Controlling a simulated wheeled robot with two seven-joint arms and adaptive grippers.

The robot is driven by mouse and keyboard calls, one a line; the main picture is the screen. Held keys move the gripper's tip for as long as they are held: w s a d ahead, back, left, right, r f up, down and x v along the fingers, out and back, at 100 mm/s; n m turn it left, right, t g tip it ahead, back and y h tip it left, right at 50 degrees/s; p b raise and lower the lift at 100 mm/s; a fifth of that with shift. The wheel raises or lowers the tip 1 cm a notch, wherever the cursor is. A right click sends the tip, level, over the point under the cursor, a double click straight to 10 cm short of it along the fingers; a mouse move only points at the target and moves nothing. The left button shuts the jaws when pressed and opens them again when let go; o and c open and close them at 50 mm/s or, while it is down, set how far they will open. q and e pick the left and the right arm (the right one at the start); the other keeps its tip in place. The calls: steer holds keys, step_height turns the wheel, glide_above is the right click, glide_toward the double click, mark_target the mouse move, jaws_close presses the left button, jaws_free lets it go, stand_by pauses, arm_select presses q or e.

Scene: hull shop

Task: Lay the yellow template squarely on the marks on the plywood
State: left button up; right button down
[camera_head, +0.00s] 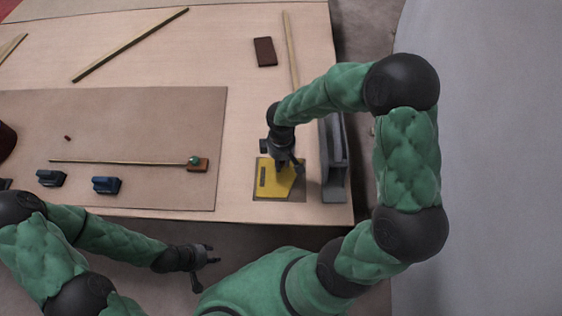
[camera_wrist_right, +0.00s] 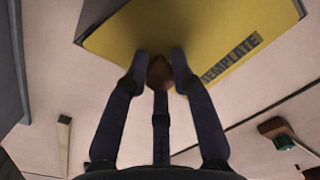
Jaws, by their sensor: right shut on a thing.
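The yellow template (camera_head: 270,190) is at the right front of the workbench, over a darker brownish square patch (camera_head: 291,198). My right gripper (camera_head: 284,164) is above it. In the right wrist view, the right fingers (camera_wrist_right: 158,78) are shut on a round brown knob (camera_wrist_right: 160,71) on the template (camera_wrist_right: 150,30), which bears the word TEMPLATE. I cannot tell whether the template touches the surface. The brown plywood sheet (camera_head: 130,120) lies to the left; I cannot make out marks on it. My left gripper (camera_head: 207,256) is open and empty, in front of the bench edge.
A grey angled metal piece (camera_head: 333,165) stands just right of the template. On the sheet are a thin batten (camera_head: 120,162), a red-brown block (camera_head: 200,167) with a green ball, and two blue tools (camera_head: 106,185). A dark brown block (camera_head: 265,51) lies behind.

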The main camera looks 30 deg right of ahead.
steer(key=shift+f, duration=0.2)
steer(key=c, duration=1)
jaws_free()
steer(key=shift+c, duration=0.2)
steer(key=shift+r, duration=0.2)
step_height(320, 180, up, 12)
steer(key=p, duration=0.4)
